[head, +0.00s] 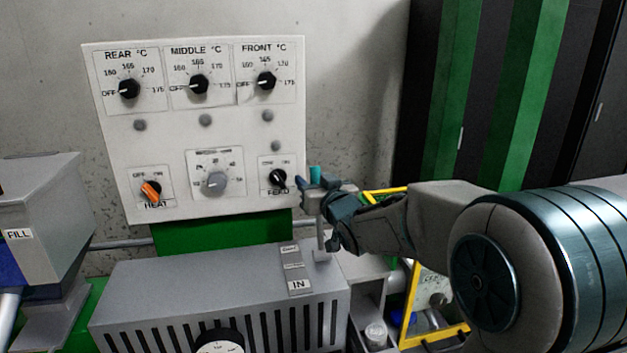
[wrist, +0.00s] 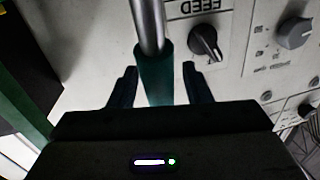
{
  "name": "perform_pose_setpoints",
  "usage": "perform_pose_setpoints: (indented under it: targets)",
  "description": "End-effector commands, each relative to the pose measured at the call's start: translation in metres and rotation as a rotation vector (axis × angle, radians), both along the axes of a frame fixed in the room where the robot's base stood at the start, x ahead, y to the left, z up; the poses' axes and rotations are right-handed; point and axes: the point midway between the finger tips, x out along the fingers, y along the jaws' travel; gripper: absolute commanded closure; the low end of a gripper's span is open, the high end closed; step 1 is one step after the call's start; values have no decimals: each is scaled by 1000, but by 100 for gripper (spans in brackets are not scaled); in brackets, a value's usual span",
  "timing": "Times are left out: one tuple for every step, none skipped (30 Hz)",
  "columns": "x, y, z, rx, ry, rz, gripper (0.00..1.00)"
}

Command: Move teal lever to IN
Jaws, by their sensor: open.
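The teal lever has a grey rod and a teal grip (head: 316,175). It stands about upright from the top of the grey slotted housing, beside a label plate (head: 294,270). The plate reads IN at its near end; its other labels are too small to read. The lever's base is nearer the far end of the plate. In the wrist view the teal grip (wrist: 156,78) lies between the two fingers of my gripper (wrist: 160,88), with a gap on each side. My gripper (head: 326,202) is open around the grip and partly hides the lever in the head view.
A white control panel (head: 120,195) with several knobs stands close behind the lever; its FEED knob (head: 279,178) is nearest. The grey housing (head: 180,285) fills the space below. A yellow frame (head: 411,290) is at right, under my arm.

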Motion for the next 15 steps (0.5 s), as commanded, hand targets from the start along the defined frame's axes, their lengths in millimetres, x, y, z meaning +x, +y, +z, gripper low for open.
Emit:
perform_pose_setpoints:
  targets:
    - [2, 1, 0, 0, 0, 0, 56]
    - [2, 1, 0, 0, 0, 0, 56]
    - [3, 1, 0, 0, 1, 0, 56]
    - [3, 2, 0, 0, 0, 0, 56]
    - [3, 2, 0, 0, 1, 0, 56]
    - [3, 2, 0, 0, 0, 0, 56]
    - [3, 2, 0, 0, 1, 0, 56]
    - [3, 2, 0, 0, 1, 0, 56]
    - [3, 2, 0, 0, 1, 0, 56]
    - [3, 2, 0, 0, 1, 0, 56]
    - [3, 2, 0, 0, 1, 0, 64]
    - [3, 2, 0, 0, 1, 0, 75]
    - [3, 2, 0, 0, 1, 0, 84]
    - [3, 2, 0, 0, 1, 0, 92]
    - [3, 1, 0, 0, 1, 0, 100]
